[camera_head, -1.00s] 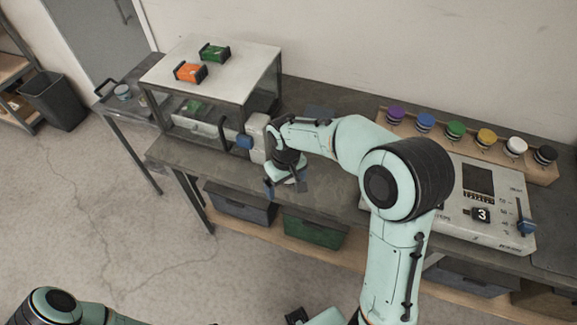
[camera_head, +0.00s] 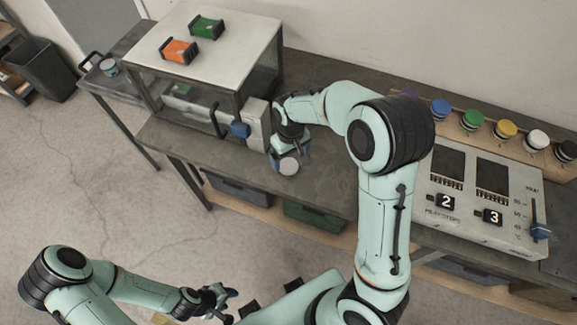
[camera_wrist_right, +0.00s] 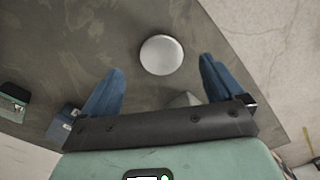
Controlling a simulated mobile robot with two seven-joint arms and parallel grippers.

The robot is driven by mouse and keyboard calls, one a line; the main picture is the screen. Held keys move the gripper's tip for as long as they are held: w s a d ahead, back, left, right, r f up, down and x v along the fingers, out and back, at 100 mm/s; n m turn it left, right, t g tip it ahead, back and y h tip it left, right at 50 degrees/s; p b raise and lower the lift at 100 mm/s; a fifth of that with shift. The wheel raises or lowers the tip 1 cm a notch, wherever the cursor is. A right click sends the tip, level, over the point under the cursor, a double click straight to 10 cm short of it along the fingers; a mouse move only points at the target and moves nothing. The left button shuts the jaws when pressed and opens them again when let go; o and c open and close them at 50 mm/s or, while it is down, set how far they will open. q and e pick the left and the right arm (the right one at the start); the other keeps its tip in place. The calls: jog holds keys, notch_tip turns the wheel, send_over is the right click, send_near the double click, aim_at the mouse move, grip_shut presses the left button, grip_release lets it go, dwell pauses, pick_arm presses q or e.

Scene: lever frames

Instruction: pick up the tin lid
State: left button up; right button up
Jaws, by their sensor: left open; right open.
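A round, pale silver tin lid (camera_head: 289,166) lies on the grey workbench near its front edge. In the right wrist view the lid (camera_wrist_right: 161,54) shows whole, just beyond and between the fingertips. My right gripper (camera_head: 289,160) is above the bench at the lid. Its blue fingers (camera_wrist_right: 160,70) are spread apart with nothing between them, and I see no contact with the lid. My left gripper (camera_head: 224,300) is low in the head view, open and empty, away from the bench.
Left of the right gripper stands a glass-sided cabinet (camera_head: 205,58) with a blue-handled switch box (camera_head: 256,125). A control panel (camera_head: 475,205) and a rack of coloured knobs (camera_head: 506,129) are on the right.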

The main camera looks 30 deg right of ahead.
aim_at(290, 167)
notch_tip(290, 167, down, 6)
jog(key=shift+w, duration=0.15)
jog(key=c, duration=1.1)
